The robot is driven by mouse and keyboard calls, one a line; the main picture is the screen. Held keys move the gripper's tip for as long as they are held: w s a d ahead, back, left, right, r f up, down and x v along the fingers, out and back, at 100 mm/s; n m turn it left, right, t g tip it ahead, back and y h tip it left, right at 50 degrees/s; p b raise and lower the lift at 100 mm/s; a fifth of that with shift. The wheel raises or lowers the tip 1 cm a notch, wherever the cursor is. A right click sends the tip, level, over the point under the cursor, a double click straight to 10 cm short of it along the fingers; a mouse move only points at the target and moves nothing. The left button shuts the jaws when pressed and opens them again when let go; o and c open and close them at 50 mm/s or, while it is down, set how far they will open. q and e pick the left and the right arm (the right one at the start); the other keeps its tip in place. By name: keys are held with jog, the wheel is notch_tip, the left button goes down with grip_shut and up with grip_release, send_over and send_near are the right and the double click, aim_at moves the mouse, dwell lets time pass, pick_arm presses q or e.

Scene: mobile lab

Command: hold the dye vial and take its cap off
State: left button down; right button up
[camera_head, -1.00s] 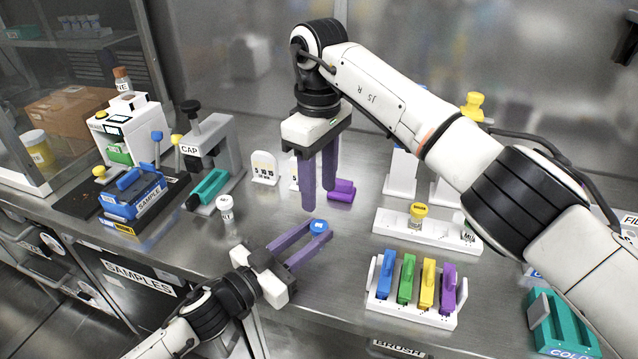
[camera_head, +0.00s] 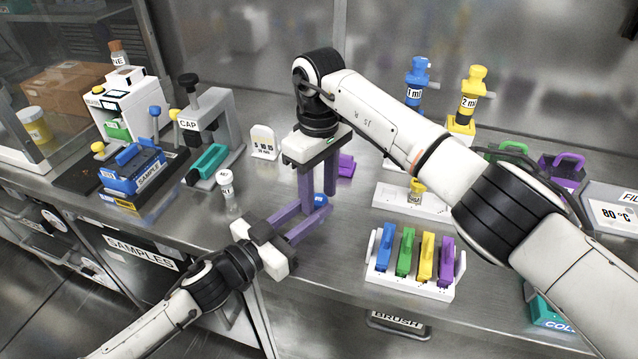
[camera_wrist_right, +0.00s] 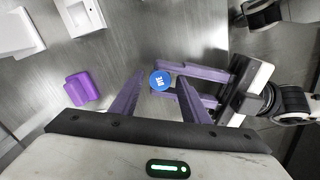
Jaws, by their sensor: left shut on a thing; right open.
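The dye vial shows as a round blue cap with white lettering (camera_head: 320,200) between the purple fingers of my left gripper (camera_head: 308,222), near the front of the bench. My left gripper is shut on it, coming in from the lower left. My right gripper (camera_head: 319,200) points down over the vial and is open, its fingers apart around the cap. In the right wrist view, the blue cap (camera_wrist_right: 160,80) lies between and just beyond the right gripper's fingertips (camera_wrist_right: 160,88). The vial's body is hidden below the cap and behind the fingers.
A white-capped vial (camera_head: 227,190) stands left of my left gripper. A rack with coloured clips (camera_head: 412,285) is at the right, with a white holder (camera_head: 388,197) behind it. A purple block (camera_head: 346,165) lies behind my right gripper. A CAP press (camera_head: 205,125) stands at the left.

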aim_at(318, 199)
jog(key=c, duration=0.9)
jog(key=o, duration=1)
jog(key=shift+r, duration=0.1)
notch_tip(318, 199, up, 8)
jog(key=shift+f, duration=0.2)
jog(key=shift+c, duration=0.5)
jog(key=shift+f, duration=3.9)
